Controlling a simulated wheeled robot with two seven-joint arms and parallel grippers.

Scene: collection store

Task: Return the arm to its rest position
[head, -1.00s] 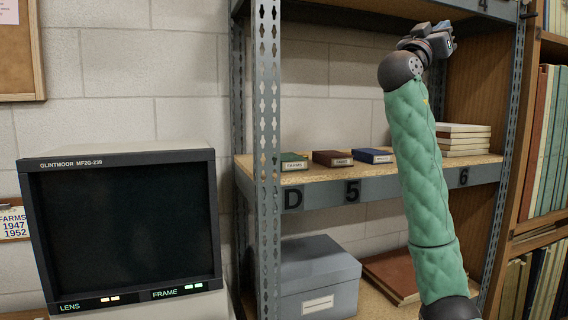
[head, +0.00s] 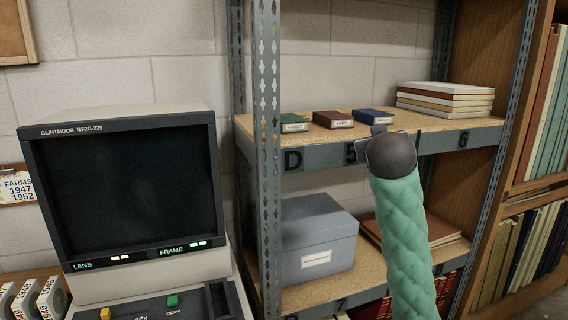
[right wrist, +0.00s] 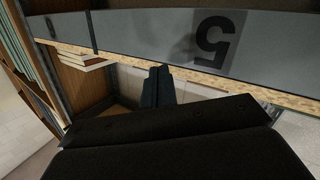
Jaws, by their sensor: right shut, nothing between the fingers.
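My right arm (head: 402,235), in a green padded sleeve, comes up from the bottom right in the head view. Its dark ball joint (head: 391,155) is in front of the shelf edge, by the label 5, and hides much of the right gripper. In the right wrist view the dark fingers of my right gripper (right wrist: 157,86) are together, with nothing between them, near the grey shelf edge marked 5 (right wrist: 218,40). My left gripper is not in view.
The metal shelf unit (head: 267,160) holds a green box (head: 294,122), a red box (head: 333,119), a blue box (head: 375,116) and stacked books (head: 445,100). Below stands a grey box (head: 317,240). A microfilm reader (head: 125,190) is at left, and a bookcase at right.

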